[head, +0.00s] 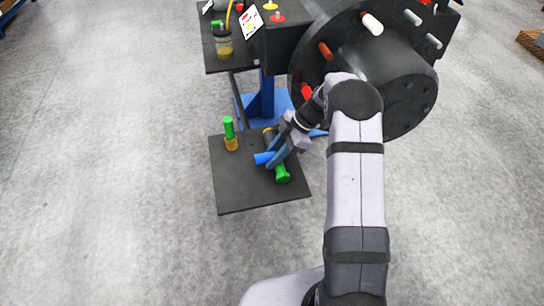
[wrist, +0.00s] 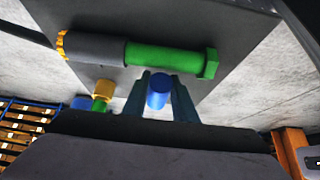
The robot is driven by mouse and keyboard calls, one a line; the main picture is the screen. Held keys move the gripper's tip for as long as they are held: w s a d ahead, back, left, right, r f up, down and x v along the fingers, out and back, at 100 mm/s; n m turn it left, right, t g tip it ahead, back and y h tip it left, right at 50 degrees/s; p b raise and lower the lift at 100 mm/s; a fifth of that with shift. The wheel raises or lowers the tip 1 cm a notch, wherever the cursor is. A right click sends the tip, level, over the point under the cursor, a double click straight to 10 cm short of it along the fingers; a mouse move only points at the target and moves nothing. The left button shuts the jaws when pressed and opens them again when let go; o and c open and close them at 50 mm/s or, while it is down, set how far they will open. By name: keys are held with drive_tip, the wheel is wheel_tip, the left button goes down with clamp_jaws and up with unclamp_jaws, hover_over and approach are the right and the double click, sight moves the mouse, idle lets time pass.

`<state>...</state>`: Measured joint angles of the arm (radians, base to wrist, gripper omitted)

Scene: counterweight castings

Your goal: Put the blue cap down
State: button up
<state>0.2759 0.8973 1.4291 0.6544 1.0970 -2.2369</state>
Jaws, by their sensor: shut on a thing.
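The blue cap (head: 263,158) is a short blue cylinder held between the fingers of my gripper (head: 275,157), over the dark square plate (head: 240,193). In the wrist view the cap (wrist: 158,92) sits between both fingertips (wrist: 159,88). I cannot tell whether the cap touches the plate. A green bolt with a grey sleeve (wrist: 160,58) and an orange ring at its far end lies near the cap. Its green head (head: 282,174) shows beside my gripper in the head view, and my fingers hide part of its length.
A green pin with an orange base (head: 230,135) stands at the plate's left side. The plate's front left is bare. A large black drum (head: 395,75) with coloured pegs stands close behind my arm. A dark shelf (head: 221,62) holds a jar (head: 223,42).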

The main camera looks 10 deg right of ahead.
drive_tip(key=shift+f, duration=0.15)
drive_tip(key=o, duration=0.8)
drive_tip(key=shift+r+p, duration=0.65)
drive_tip(key=shift+p, duration=0.05)
drive_tip(key=shift+b+v, duration=1.8)
drive_tip(key=shift+v, duration=4.2)
